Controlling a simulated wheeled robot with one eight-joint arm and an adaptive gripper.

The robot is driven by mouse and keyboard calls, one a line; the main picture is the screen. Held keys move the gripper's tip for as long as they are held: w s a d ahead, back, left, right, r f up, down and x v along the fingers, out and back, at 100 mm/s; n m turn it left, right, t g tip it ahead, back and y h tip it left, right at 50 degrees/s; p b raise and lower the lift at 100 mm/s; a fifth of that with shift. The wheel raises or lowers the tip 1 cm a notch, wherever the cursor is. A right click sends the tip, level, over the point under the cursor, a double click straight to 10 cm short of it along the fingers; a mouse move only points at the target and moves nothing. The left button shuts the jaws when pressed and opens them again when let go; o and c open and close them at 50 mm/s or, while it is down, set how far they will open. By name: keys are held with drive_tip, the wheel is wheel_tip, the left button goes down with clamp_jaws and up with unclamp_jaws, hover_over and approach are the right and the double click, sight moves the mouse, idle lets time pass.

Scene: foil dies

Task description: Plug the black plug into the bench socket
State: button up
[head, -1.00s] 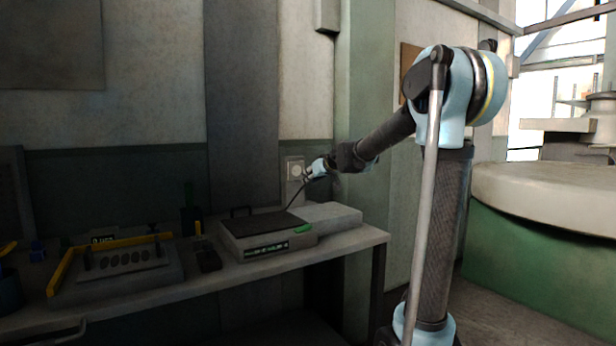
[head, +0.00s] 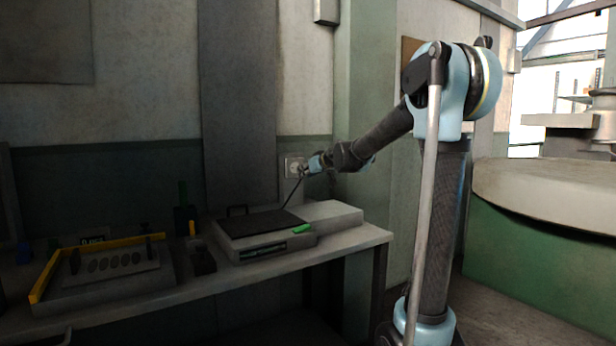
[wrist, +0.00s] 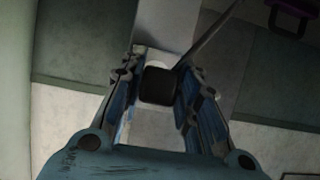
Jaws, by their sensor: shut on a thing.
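The black plug (wrist: 158,86) shows in the wrist view as a dark block between my fingers. My gripper (wrist: 160,78) is shut on it. The bench socket (head: 291,165) is a pale square plate on the wall above the back of the bench. In the head view my gripper (head: 309,166) is just right of the socket and overlaps its right edge. The plug is too small there to tell whether it touches the socket. A dark cable (head: 292,193) slants down left from the gripper to the bench device.
A grey device (head: 263,246) with a dark top and green marking stands on the bench (head: 190,288), below the socket. A die tray (head: 110,278) with yellow edging lies to the left. A green column (head: 372,100) stands right of the socket, behind my arm.

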drive_tip(key=shift+w+a, duration=0.6)
drive_tip(key=shift+w, duration=0.25)
drive_tip(key=shift+w+a, duration=0.55)
drive_tip(key=shift+w, duration=0.25)
drive_tip(key=shift+w+a, duration=0.35)
drive_tip(key=shift+w, duration=0.15)
idle(1.2)
drive_tip(key=o, duration=1.1)
drive_tip(key=shift+v, duration=5.95)
